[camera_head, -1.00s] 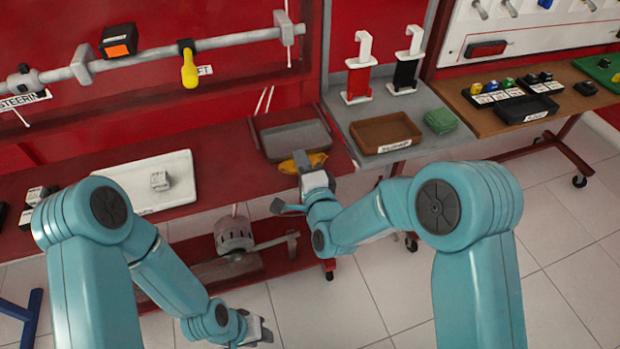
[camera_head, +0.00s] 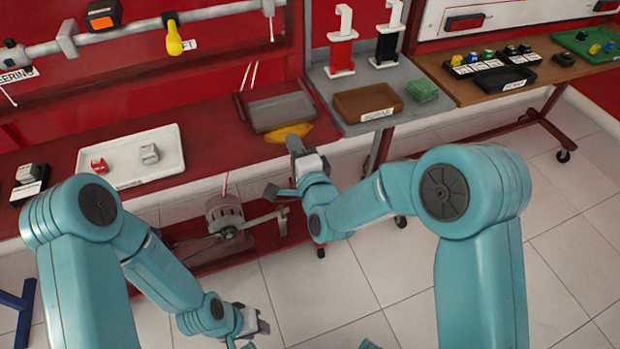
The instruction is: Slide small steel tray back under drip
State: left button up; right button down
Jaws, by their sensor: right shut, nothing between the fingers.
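The small steel tray (camera_head: 281,110) is a shallow grey tray on the red bench, near its right end. A yellow cloth or similar item (camera_head: 285,132) lies along its front edge. My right gripper (camera_head: 293,146) is shut and empty at the front of the yellow item, below the tray in the picture. Its fingertips overlap the yellow item's lower edge; I cannot tell if they touch it. My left gripper (camera_head: 258,326) hangs low over the floor, away from the bench, and its fingers are too small to read. I cannot make out a drip.
A white tray (camera_head: 120,180) with small blocks lies left on the red bench (camera_head: 215,145). A brown tray (camera_head: 350,105) and green pads (camera_head: 422,91) sit on the grey table at right, with red and black stands (camera_head: 386,50) behind. A motor-like part (camera_head: 226,215) is below the bench.

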pick_arm(q)
jog(key=shift+w+f, duration=0.15)
pick_arm(e)
jog(key=v, duration=0.8)
jog(key=shift+s, duration=0.25)
pick_arm(q)
jog(key=shift+c, duration=0.2)
